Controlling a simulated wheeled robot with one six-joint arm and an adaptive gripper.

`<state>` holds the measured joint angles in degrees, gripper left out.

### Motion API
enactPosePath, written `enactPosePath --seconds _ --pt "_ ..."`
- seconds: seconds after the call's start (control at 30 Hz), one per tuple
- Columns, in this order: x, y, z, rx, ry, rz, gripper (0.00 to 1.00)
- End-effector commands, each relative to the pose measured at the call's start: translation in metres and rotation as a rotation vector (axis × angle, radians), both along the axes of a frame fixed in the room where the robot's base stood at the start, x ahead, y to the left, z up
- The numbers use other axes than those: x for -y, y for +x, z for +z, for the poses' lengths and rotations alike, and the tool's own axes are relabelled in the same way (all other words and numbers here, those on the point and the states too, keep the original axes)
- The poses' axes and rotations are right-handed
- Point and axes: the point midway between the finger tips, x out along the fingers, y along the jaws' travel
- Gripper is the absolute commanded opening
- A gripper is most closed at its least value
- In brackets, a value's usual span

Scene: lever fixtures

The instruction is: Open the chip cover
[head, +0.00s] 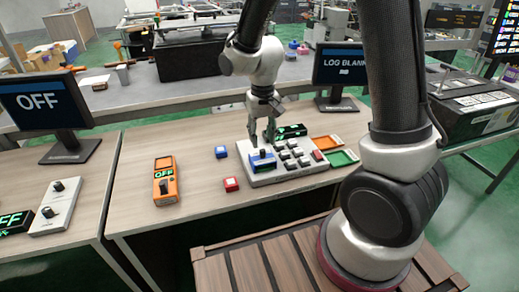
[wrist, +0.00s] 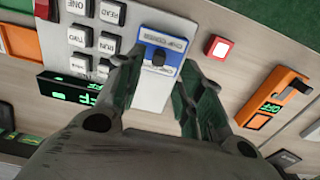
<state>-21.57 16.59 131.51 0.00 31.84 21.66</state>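A pale grey keypad panel (head: 290,168) lies on the wooden table in the head view. At its left end is a blue and white fixture (head: 263,163) with a dark knob, which also shows in the wrist view (wrist: 158,67). My gripper (head: 260,140) points down above this fixture. In the wrist view my gripper (wrist: 163,68) has its fingers apart, one on each side of the blue fixture, with nothing held. Whether the fingers touch it, I cannot tell.
A red button box (head: 231,184) and a blue one (head: 221,152) stand left of the panel. An orange switch box (head: 166,181) reading OFF lies farther left. Orange and green trays (head: 343,158) lie to the right. A monitor (head: 340,64) stands behind.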

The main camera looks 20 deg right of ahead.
Motion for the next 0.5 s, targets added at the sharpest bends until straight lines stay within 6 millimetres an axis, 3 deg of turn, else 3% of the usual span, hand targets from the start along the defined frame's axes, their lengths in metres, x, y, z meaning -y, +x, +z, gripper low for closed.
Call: enactPosePath --seconds 0.23,0.5 --pt "0.001 -0.001 -0.041 -0.005 -0.002 0.001 0.38" --pt "0.000 0.000 -0.053 -0.001 0.000 0.001 0.38"
